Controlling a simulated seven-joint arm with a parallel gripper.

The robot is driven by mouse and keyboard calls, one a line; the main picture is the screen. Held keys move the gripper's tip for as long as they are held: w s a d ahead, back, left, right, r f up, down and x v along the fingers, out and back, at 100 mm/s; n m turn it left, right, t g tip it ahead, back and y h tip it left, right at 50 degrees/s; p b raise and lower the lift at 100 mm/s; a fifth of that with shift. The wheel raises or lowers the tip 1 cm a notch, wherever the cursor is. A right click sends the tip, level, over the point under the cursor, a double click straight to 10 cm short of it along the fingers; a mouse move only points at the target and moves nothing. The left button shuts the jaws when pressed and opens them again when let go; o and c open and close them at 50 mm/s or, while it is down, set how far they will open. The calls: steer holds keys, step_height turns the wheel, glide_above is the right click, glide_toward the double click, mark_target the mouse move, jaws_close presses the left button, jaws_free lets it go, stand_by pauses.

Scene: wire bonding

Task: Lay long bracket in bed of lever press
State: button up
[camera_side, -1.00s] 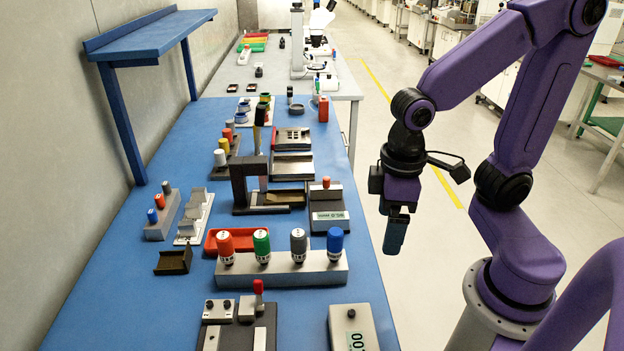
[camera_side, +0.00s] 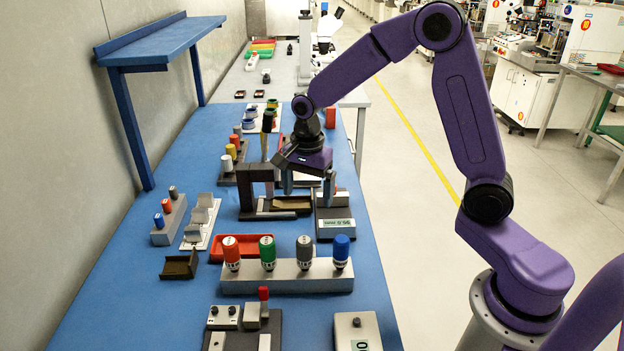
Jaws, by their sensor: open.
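The lever press, as I read it, is the dark arch-shaped frame (camera_side: 243,190) on the blue bench, with a tall handle (camera_side: 267,130) rising behind it. A brown trough (camera_side: 292,204) lies at its right foot. My gripper (camera_side: 308,184) is open, fingers pointing down, just right of the arch and above the trough and scale area. I see nothing between its fingers. I cannot pick out the long bracket for sure; several grey angled pieces stand on a white plate (camera_side: 191,244) to the left. My wrist hides part of the bench behind the press.
A scale (camera_side: 335,225) stands right of the press. In front are a red tray (camera_side: 250,246) and a grey block (camera_side: 285,281) with coloured-capped bottles. A dark open box (camera_side: 180,265) sits at left. A blue shelf (camera_side: 165,45) overhangs the back left. Bare bench lies front left.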

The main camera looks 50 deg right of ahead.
mark_target(291, 200)
steer(key=w+d+f+m, duration=0.2)
steer(key=w+d+m, duration=0.1)
steer(key=m, duration=0.1)
steer(key=w+d+f+m, duration=0.2)
steer(key=w+d+m, duration=0.1)
steer(key=d+m, duration=0.1)
steer(key=w+d+f+m, duration=0.2)
steer(key=d+m, duration=0.2)
steer(key=shift+w+f+m, duration=0.25)
steer(key=shift+w+m, duration=0.05)
steer(key=shift+w, duration=0.1)
steer(key=shift+a, duration=0.1)
steer(key=shift+f, duration=2.5)
steer(key=c, duration=1.2)
